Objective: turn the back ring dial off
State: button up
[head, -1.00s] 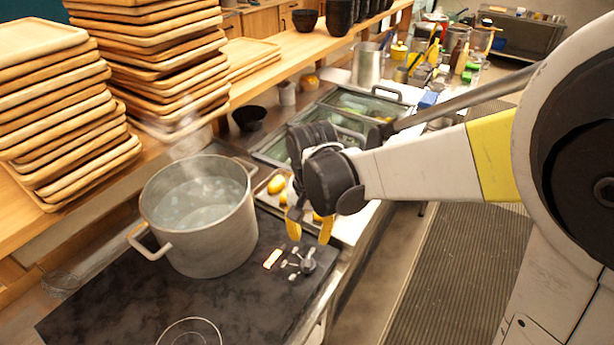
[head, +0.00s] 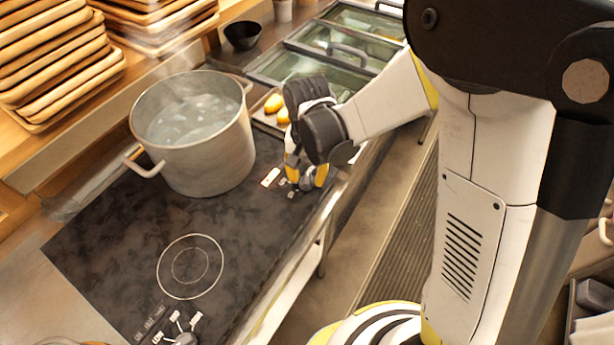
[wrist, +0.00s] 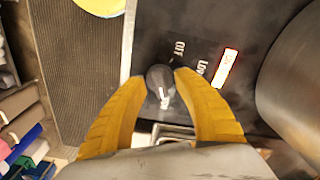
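The back ring dial is a dark round knob (wrist: 160,80) with a white pointer mark, on the black cooktop (head: 110,240) near its right edge. In the wrist view, OFF and LOW labels and a lit, red-edged label (wrist: 226,68) lie beside it. The pointer mark faces the bottom of the wrist view, away from OFF. My gripper (wrist: 160,76) has its yellow fingers apart, one on each side of the knob; I cannot tell if they touch it. In the head view my gripper (head: 306,174) partly covers the dial (head: 307,183).
A steaming pot (head: 195,135) of water stands on the back ring, close left of my gripper. The front ring (head: 190,266) is bare, with a front dial (head: 184,339) below it. Lidded glass-topped trays (head: 330,55) lie behind. Stacked wooden trays (head: 55,60) stand left.

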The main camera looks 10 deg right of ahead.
grip_shut()
dwell(0.3)
jog(key=n+b, duration=0.1)
jog(key=n, duration=0.5)
jog(key=shift+n, duration=0.4)
jog(key=n+b, duration=0.1)
jog(key=n, duration=0.5)
jog(key=n+b, duration=0.1)
jog(key=n, duration=1.3)
